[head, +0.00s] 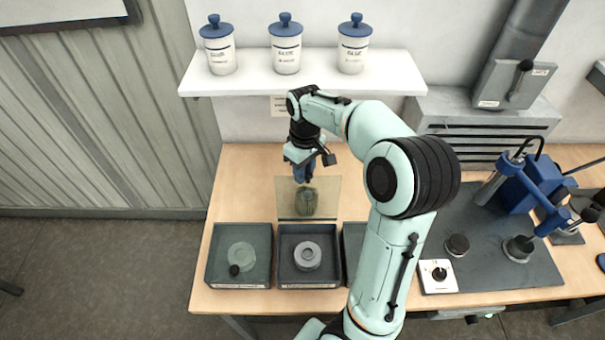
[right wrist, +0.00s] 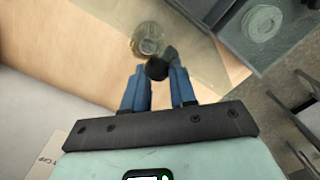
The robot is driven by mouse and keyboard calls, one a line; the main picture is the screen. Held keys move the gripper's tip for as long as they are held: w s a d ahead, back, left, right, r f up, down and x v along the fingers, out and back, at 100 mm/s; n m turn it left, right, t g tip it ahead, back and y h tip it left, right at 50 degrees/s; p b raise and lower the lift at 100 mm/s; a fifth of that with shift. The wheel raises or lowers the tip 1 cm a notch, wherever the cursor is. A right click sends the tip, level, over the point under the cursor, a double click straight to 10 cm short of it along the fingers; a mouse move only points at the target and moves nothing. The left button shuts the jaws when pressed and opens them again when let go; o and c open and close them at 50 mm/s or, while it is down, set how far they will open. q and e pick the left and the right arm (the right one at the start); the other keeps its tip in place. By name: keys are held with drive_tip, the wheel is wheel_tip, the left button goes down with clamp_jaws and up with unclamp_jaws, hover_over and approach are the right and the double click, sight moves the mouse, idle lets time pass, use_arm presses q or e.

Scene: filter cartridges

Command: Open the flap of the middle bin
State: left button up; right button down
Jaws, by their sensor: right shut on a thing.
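The middle bin (head: 283,281) is a dark tray near the table's front edge, with a grey ring-shaped cartridge (head: 307,255) inside, uncovered. Its clear flap (head: 330,188) stands raised at the bin's back edge. My right gripper (head: 304,178) is at the top of the flap, behind the bin. In the right wrist view, its blue fingers (right wrist: 158,80) are shut on the flap's dark knob (right wrist: 157,67). The knob is hard to make out in the head view. My left gripper is not in view.
The left bin (head: 212,279) is covered by its clear flap with a dark knob. My right arm hides most of the right bin (head: 352,240). A greenish cylinder (head: 306,202) shows through the raised flap. A shelf (head: 300,84) with three jars hangs above.

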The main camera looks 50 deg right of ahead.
drive_tip(key=shift+s+d+f+g, duration=0.3)
drive_tip(key=shift+d+f+g, duration=0.2)
drive_tip(key=shift+f, duration=0.2)
drive_tip(key=c, duration=1.1)
unclamp_jaws()
drive_tip(key=shift+c, duration=0.2)
drive_tip(key=shift+o, duration=1.2)
drive_tip(key=shift+d+f, duration=0.1)
drive_tip(key=shift+d, duration=0.1)
drive_tip(key=shift+w+y, duration=0.1)
drive_tip(key=shift+y, duration=0.2)
drive_tip(key=shift+w+d+r, duration=0.1)
drive_tip(key=shift+w+r, duration=0.05)
drive_tip(key=shift+r, duration=0.15)
